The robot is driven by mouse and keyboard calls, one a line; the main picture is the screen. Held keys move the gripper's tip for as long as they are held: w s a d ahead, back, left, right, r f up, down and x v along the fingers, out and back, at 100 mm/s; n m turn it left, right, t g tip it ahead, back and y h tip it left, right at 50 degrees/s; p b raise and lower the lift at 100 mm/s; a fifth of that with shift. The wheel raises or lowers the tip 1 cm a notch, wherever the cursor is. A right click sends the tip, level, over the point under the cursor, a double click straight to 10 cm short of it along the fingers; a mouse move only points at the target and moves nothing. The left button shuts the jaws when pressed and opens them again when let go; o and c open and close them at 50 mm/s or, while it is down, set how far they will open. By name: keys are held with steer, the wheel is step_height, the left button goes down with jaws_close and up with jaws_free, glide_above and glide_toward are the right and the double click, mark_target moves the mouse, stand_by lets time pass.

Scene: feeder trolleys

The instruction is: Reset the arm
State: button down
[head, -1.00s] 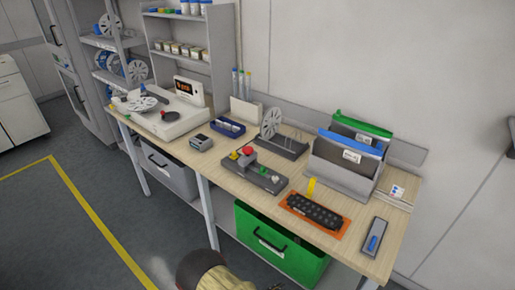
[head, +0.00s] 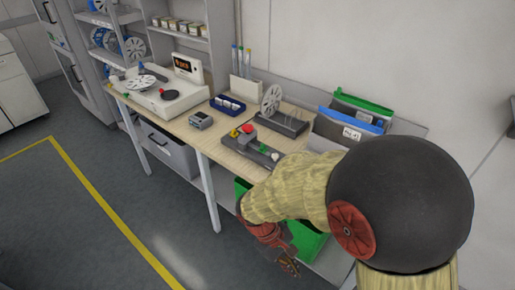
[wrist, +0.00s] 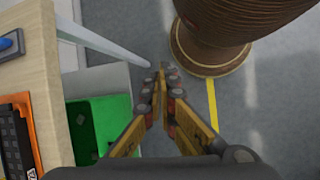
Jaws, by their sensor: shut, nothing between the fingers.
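My gripper (head: 291,268) shows low in the head view, in front of the bench and beside the green bin (head: 307,240). My own arm rises large at the right of that view and hides the bench's right end. In the wrist view my gripper (wrist: 160,82) points down toward the grey floor. Its fingertips meet with nothing between them. The bench edge (wrist: 50,95) and the green bin (wrist: 105,130) lie to its left. My gripper is apart from the bench top.
The wooden bench (head: 180,127) carries a reel machine (head: 160,98), a control box with a red button (head: 250,143), a reel on a stand (head: 272,105) and file holders (head: 345,125). A black-and-orange tray (wrist: 18,135) sits near the bench edge. The floor at left is clear.

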steer(key=s+d+r+m+t+y, duration=0.1)
steer(key=d+r+m+t, duration=0.1)
steer(key=r, duration=0.6)
steer(key=s+d+r+m+t+y, duration=0.2)
steer(key=d+r+m+t, duration=0.1)
steer(key=r, duration=0.5)
steer(key=s+d+r+m+t+y, duration=0.2)
steer(key=d+r+m, duration=0.1)
steer(key=r, duration=0.5)
steer(key=shift+d+m+t, duration=0.35)
steer(key=shift+m+t, duration=0.05)
steer(key=shift+s, duration=0.1)
